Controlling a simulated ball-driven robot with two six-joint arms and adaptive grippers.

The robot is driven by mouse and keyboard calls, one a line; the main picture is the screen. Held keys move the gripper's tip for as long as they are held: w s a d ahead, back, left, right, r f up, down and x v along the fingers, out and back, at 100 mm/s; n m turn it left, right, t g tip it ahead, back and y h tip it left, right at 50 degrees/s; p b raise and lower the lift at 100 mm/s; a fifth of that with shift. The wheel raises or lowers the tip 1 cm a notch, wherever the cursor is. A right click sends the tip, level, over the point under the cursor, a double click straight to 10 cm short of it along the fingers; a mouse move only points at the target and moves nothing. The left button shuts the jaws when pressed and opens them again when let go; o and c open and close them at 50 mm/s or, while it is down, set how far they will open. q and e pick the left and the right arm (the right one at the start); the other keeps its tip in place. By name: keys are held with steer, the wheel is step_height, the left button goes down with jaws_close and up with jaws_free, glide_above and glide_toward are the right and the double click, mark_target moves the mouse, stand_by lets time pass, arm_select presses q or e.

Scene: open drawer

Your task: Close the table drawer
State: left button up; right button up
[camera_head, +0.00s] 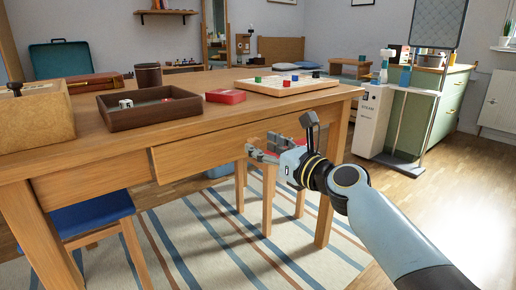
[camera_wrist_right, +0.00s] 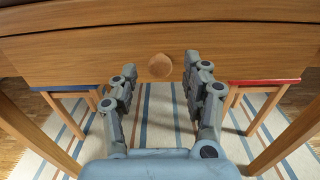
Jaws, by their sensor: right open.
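The wooden drawer front (camera_head: 205,155) is in the table's (camera_head: 110,134) long side, below the tabletop. Its left end stands out a little from the table frame. In the right wrist view the drawer front (camera_wrist_right: 75,58) spans the picture, with a round wooden knob (camera_wrist_right: 160,66) in the middle. My right gripper (camera_head: 268,150) is at the drawer front and hides the knob in the head view. Its fingers (camera_wrist_right: 160,80) are open, one on each side of the knob. I cannot tell whether they touch the drawer. My left gripper is not in view.
On the tabletop are a brown tray (camera_head: 150,118) with dice, a red box (camera_head: 225,96), a game board (camera_head: 287,83) and a wooden box (camera_head: 36,115). A blue-seated stool (camera_head: 90,213) stands below left. A red-topped stool (camera_wrist_right: 262,83) is under the table.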

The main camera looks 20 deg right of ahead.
steer(key=shift+x, duration=1.1)
jaws_close()
